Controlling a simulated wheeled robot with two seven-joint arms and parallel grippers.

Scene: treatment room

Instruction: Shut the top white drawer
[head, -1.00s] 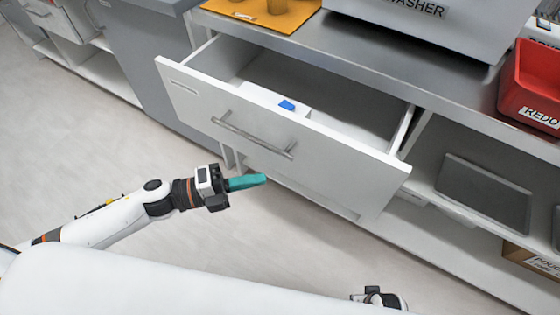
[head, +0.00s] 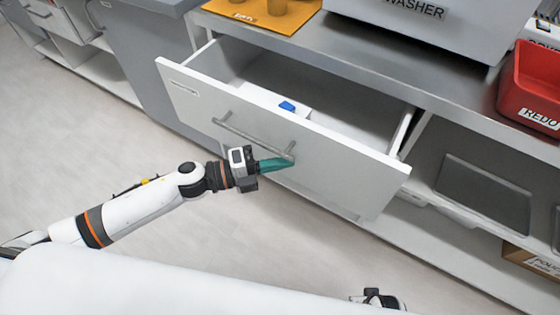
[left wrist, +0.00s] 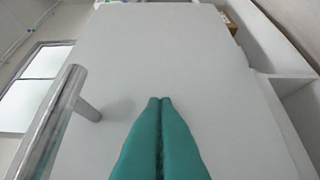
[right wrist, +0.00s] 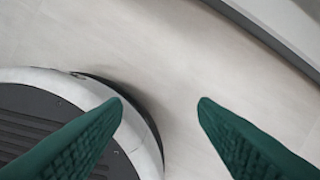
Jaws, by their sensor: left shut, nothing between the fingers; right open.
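The top white drawer (head: 340,166) is pulled well out of the counter in the head view. Its front has a long metal bar handle (head: 250,138). My left gripper (head: 290,162) is shut and empty, its green fingers pointing at the drawer front by the right end of the handle. In the left wrist view the shut fingertips (left wrist: 160,100) face the white front, with the handle (left wrist: 50,125) to their left. I cannot tell whether they touch it. My right gripper (right wrist: 160,100) is open and empty above the floor; only a bit of its arm shows at the head view's bottom edge.
Inside the drawer is a white box with a blue item (head: 287,106). A grey counter (head: 290,40) above holds an orange mat (head: 262,20), a washer (head: 420,25) and a red bin (head: 530,90). A lower shelf with a grey tray (head: 485,192) is at right. Floor at left is clear.

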